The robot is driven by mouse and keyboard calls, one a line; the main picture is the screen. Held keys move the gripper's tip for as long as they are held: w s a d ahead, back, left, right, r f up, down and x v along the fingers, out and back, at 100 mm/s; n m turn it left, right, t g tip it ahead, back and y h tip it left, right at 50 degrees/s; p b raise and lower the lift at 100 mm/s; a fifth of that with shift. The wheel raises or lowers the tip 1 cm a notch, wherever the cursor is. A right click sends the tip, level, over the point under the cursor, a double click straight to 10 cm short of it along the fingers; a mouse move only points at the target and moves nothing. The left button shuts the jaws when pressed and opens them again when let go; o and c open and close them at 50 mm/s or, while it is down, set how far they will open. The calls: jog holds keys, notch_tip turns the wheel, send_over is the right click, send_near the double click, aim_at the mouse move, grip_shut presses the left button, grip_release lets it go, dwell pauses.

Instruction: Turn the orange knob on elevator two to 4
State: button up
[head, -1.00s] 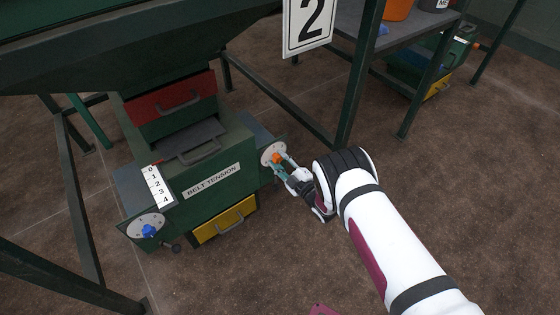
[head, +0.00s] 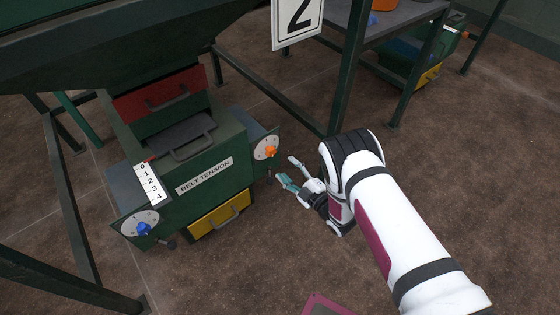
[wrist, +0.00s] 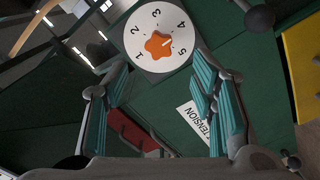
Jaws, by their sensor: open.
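The orange knob (head: 270,151) sits on a white round dial at the right side of the green "BELT TENSION" machine (head: 237,150), under the sign with the number 2 (head: 297,20). A small pale mark on the knob points roughly between 4 and 5; I cannot tell exactly. My gripper (head: 288,172) is open and empty, a little right of and below the knob, apart from it. Its fingers (wrist: 160,68) frame the dial's lower side.
A blue knob (head: 144,229) on another dial is at the machine's left. A 0 to 4 scale plate (head: 150,182), red drawer (head: 165,92) and yellow drawer (head: 220,217) are on the machine. A dark frame post (head: 347,75) stands behind my arm. The brown floor at right is open.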

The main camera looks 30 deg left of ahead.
jog(key=shift+v, duration=1.55)
